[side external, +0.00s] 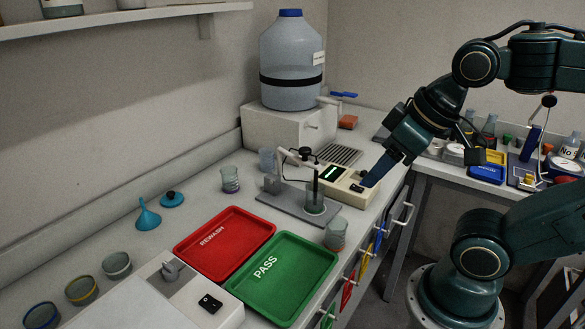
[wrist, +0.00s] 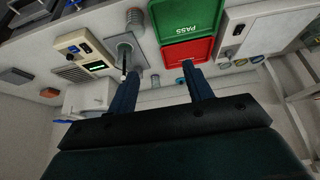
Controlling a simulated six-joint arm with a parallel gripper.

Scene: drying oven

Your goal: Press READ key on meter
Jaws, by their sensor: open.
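The cream meter (side external: 345,186) stands on the bench behind the probe stand, with a lit green display (side external: 333,172) and a dark key area (side external: 357,188) at its right end. My gripper (side external: 369,180) points down and overlaps that right end in the side view; I cannot tell whether it touches. In the wrist view my gripper (wrist: 160,67) has two fingers spread apart with nothing between them. The meter (wrist: 84,53) lies left of both fingers there, its display and keys visible. The key labels are too small to read.
A probe stand (side external: 283,204) with a beaker (side external: 315,205) stands close in front of the meter. A red REWASH tray (side external: 225,240) and green PASS tray (side external: 280,275) lie nearer. A large carboy (side external: 290,65) stands behind on a white box. Another beaker (side external: 335,235) sits by the bench edge.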

